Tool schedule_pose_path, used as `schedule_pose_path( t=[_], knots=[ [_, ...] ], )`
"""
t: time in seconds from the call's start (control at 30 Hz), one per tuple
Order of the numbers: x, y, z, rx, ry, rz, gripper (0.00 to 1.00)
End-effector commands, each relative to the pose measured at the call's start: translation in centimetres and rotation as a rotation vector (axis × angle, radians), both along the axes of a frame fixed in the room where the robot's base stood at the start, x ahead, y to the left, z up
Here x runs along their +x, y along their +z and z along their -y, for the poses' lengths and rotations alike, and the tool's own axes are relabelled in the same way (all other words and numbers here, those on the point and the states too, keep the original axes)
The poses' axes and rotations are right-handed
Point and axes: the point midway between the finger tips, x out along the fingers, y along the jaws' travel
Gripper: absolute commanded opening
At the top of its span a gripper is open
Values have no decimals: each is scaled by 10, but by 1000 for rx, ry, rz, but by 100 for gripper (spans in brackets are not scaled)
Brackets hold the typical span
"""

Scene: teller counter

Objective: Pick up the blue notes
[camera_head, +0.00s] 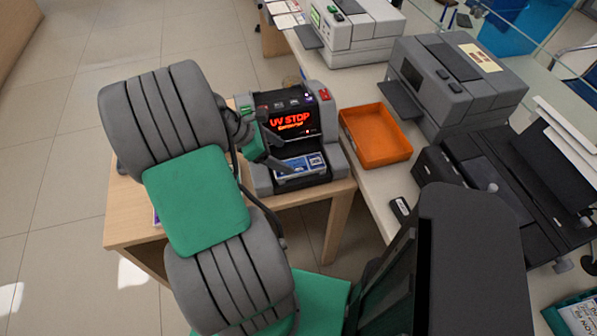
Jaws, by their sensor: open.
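The blue notes (301,164) lie as a small stack in the front tray of a grey and black note counter (337,158). The counter's display glows red and reads "UV STOP". My gripper (277,166) is open at the left side of the notes, beside the counter's front. One finger reaches over or next to the left end of the stack. I cannot tell whether it touches the notes. The rest of my gripper is partly hidden behind my own arm.
The counter stands on a wooden table (125,228). To its right, an empty orange tray (376,135) lies on a white counter top beside a grey machine (455,85). A small dark device (400,208) and a black printer (500,180) are nearer. Open floor lies left.

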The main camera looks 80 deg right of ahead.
Motion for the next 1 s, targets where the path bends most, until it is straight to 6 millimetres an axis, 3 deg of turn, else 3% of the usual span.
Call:
schedule_pose_path(
  t=[0.33, 0.63, 1.0],
  knots=[
    [-27, -47, 14, 2, -3, 2, 80],
    [-31, -53, 18, -1, 1, 5, 80],
    [-31, -53, 18, -1, 1, 5, 50]
  ],
)
